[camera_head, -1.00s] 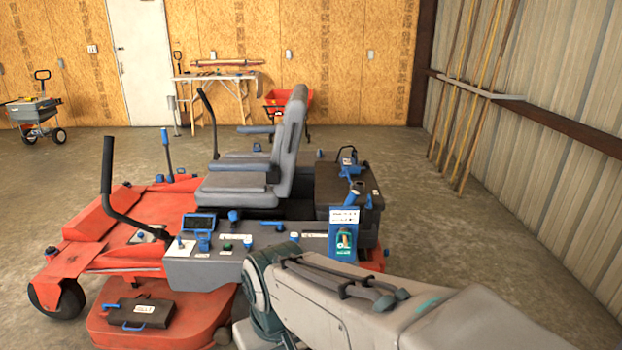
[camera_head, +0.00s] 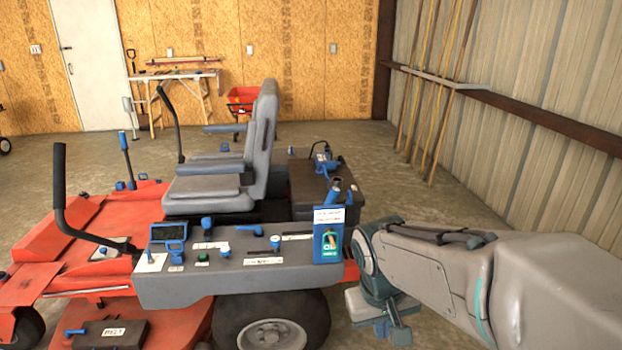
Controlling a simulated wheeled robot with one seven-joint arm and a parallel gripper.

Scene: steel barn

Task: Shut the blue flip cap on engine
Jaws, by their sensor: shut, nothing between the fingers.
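The engine is a dark block (camera_head: 296,190) behind the seat of the red mower. A small blue piece (camera_head: 336,184) stands tilted up at its near right corner and looks like the flip cap, raised; its hinge is too small to make out. Another blue part with a black loop (camera_head: 322,158) sits farther back on the engine. My gripper (camera_head: 393,335) hangs low at the bottom, right of the mower's rear wheel. It is shut and empty, well below and in front of the engine, apart from the blue piece.
The mower's grey side console (camera_head: 225,268) carries blue knobs and a blue panel with a green bottle picture (camera_head: 329,238). The seat (camera_head: 225,170) and rear wheel (camera_head: 272,325) are close by. Wooden poles (camera_head: 435,90) lean on the right wall. Concrete floor right of the engine is clear.

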